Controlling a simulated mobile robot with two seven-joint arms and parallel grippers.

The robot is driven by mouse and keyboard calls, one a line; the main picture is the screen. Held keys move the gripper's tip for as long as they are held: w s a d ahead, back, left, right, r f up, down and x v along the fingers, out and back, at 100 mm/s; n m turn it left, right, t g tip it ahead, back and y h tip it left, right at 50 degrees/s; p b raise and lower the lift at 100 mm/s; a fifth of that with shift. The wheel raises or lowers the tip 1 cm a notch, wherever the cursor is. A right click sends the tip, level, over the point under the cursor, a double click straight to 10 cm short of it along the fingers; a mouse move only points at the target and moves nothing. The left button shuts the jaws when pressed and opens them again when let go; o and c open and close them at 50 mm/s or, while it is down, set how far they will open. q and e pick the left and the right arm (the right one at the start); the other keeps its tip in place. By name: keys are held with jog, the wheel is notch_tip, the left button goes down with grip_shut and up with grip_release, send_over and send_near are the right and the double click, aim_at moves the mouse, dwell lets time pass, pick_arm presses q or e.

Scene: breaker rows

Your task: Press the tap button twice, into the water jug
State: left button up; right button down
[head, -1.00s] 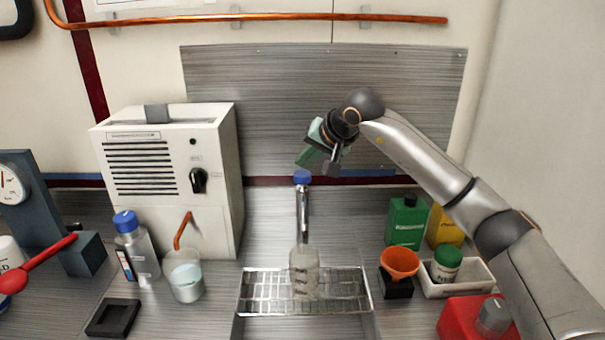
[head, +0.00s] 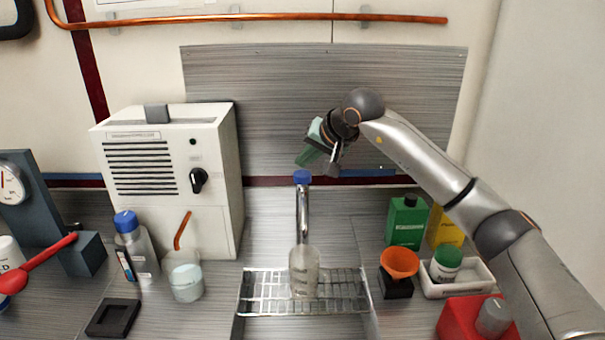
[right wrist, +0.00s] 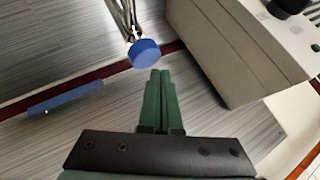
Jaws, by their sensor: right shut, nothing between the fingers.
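The tap (head: 302,212) is a chrome post with a blue button (head: 302,177) on top. The water jug (head: 304,271) is a clear marked vessel standing on the wire rack under the tap. My right gripper (head: 303,160) is shut and empty, just above the blue button, with a small gap between them in the head view. In the right wrist view the closed green fingers (right wrist: 158,78) point forward and the blue button (right wrist: 144,52) lies just beyond their tips, slightly left. My left gripper is not in view. The water level in the jug is hard to tell.
A wire rack (head: 262,303) sits below the tap. A white machine (head: 170,230) stands left, with a beaker (head: 187,276) and blue-capped bottle (head: 140,250) before it. Right are a green bottle (head: 407,222), orange funnel (head: 399,262), white tray (head: 478,282) and red container (head: 462,318).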

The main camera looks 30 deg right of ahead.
aim_at(301, 174)
jog(key=shift+f, duration=0.1)
jog(key=shift+f, duration=0.35)
jog(key=shift+f+b, duration=0.7)
jog(key=shift+f, duration=0.4)
dwell(1.0)
jog(key=shift+r+p, duration=1.15)
jog(key=shift+r, duration=0.3)
notch_tip(301, 174, up, 5)
jog(key=p, duration=0.4)
jog(key=shift+r, duration=0.1)
